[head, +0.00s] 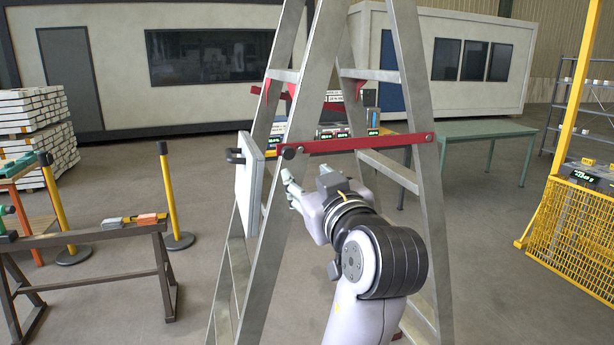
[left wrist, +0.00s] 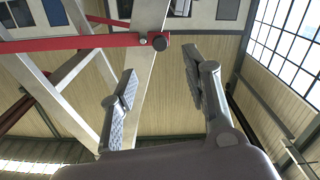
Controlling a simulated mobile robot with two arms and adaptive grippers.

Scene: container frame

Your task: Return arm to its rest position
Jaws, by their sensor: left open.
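My left arm reaches up from the bottom centre of the head view, bent at a dark grey joint. My left gripper (head: 291,187) is in front of the stepladder (head: 421,165), just below the ladder's red cross bar (head: 362,143). In the left wrist view the gripper's two fingers (left wrist: 164,85) stand wide apart with nothing between them. The red bar (left wrist: 80,42) and its dark knob (left wrist: 160,43) show beyond the fingertips there. I cannot tell whether the gripper touches the ladder. My right gripper is in neither view.
A white panel with a black handle (head: 249,185) is at the ladder's left side. A sawhorse (head: 90,235) and yellow posts (head: 168,195) stand left. A green table (head: 480,131) is behind right, near a yellow mesh fence (head: 575,230). Open floor lies between the ladder and fence.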

